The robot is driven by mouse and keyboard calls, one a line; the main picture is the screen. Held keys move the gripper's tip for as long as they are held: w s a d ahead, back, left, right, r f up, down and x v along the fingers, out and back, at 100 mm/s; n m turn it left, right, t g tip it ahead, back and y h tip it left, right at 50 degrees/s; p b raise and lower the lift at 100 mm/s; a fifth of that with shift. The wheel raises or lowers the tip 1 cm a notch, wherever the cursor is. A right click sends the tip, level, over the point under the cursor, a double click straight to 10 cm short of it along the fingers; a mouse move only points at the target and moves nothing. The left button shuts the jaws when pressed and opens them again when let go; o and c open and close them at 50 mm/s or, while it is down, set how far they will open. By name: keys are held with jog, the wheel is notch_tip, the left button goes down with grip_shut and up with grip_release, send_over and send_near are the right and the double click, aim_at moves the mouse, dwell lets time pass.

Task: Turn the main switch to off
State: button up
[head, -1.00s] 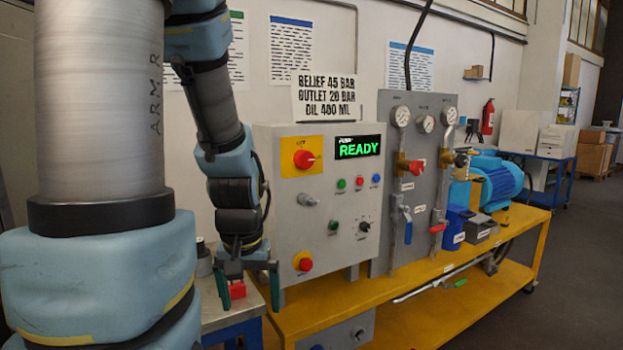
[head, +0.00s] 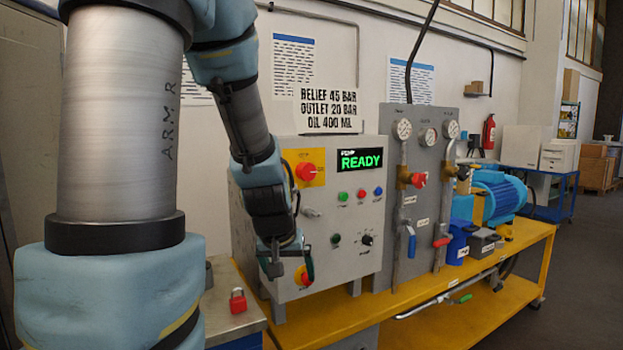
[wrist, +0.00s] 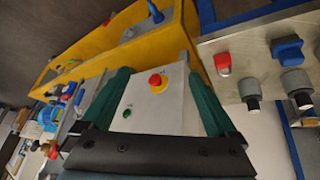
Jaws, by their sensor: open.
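The main switch is a red rotary knob (head: 306,171) on a yellow plate at the upper left of the grey control panel (head: 345,215). The small marks around it are too blurred to read. My gripper (head: 290,278) is open and empty, pointing down in front of the panel's lower left, below the main switch. One finger partly overlaps the red emergency button (head: 302,276). In the wrist view my gripper's green fingers (wrist: 158,74) are spread, with the red button on its yellow ring (wrist: 157,81) seen between them. I cannot make out the main switch in the wrist view.
Right of the panel is a gauge board (head: 420,180) with valves. The yellow bench (head: 470,275) runs along below.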

jog(key=w+d+r+t+h+b, duration=0.1)
jog(key=w+d+r+t+b, duration=0.1)
jog(key=w+d+r+t, duration=0.5)
jog(key=n+t+y+b, duration=0.45)
jog(key=n+y, duration=0.25)
jog(key=y, duration=0.3)
send_near(309, 171)
jog(key=shift+g, duration=0.35)
jog(key=x, duration=0.2)
jog(key=p+x, duration=0.1)
jog(key=x, duration=0.2)
jog(key=p+x, duration=0.1)
jog(key=x, duration=0.2)
jog(key=shift+w+r, duration=0.1)
jog(key=shift+r, duration=0.2)
jog(key=c, duration=1.4)
